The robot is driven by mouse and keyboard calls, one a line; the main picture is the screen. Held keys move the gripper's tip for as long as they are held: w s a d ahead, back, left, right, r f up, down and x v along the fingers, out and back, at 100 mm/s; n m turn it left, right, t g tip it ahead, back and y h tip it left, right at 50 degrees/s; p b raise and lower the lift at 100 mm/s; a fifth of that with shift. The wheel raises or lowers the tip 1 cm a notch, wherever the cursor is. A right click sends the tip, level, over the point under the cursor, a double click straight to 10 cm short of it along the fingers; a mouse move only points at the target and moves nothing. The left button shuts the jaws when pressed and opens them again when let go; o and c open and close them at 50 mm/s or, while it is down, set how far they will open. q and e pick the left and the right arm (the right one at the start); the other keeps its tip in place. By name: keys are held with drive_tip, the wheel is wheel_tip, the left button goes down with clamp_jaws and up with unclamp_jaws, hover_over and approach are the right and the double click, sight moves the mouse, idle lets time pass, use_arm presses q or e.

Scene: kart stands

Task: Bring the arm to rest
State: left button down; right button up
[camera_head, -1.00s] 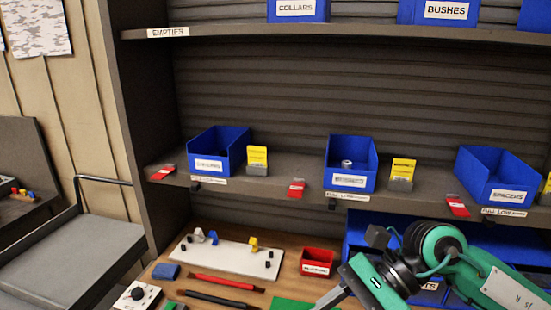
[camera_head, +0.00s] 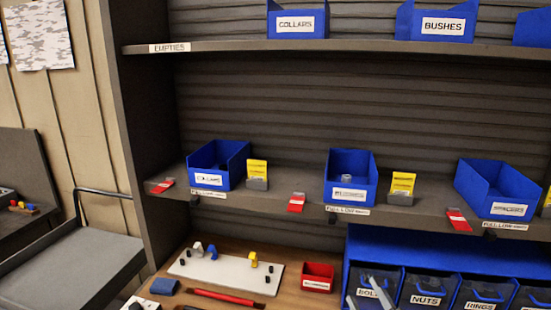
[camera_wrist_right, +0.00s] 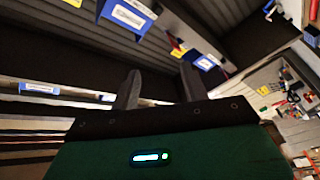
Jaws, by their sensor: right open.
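My right gripper shows at the bottom of the head view as two grey fingers (camera_head: 361,288) in front of the bolts bin, with the rest of the arm below the frame. In the right wrist view its dark fingers (camera_wrist_right: 160,85) stand apart with nothing between them, above the green gripper body. I cannot tell the exact gap between the fingers and the bins. My left gripper is not in view.
A shelf (camera_head: 268,200) carries blue bins, including a collars bin (camera_head: 215,180), and yellow cards. Below are a white board (camera_head: 215,277) with small parts, a red bin (camera_head: 317,283), and a blue rack (camera_head: 400,243) with nuts (camera_head: 426,299) and rings bins. A grey cart (camera_head: 75,268) stands left.

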drive_tip(key=s+d+f+m+g+h, duration=0.2)
drive_tip(key=f, duration=0.4)
drive_tip(key=s+d+f+m+g+h, duration=0.1)
drive_tip(key=s+d+f+m+g, duration=0.15)
drive_tip(key=f, duration=0.25)
drive_tip(key=s+f+m+g, duration=0.6)
drive_tip(key=s+f+g, duration=0.5)
drive_tip(key=s+f, duration=0.7)
wheel_tip(320, 180, down, 33)
drive_tip(key=g+b, duration=0.1)
drive_tip(key=b, duration=0.5)
drive_tip(key=s+d+f+g+b, duration=0.1)
drive_tip(key=s+d+f+b, duration=0.1)
drive_tip(key=s+f, duration=0.8)
drive_tip(key=s+d+f+b, duration=0.2)
drive_tip(key=s+f, duration=0.8)
drive_tip(key=f, duration=0.6)
drive_tip(key=shift+s+d+f+n+g+h+b, duration=0.15)
drive_tip(key=shift+s+f+n+g+h+b, duration=0.1)
drive_tip(key=shift+n+g+h+b, duration=0.15)
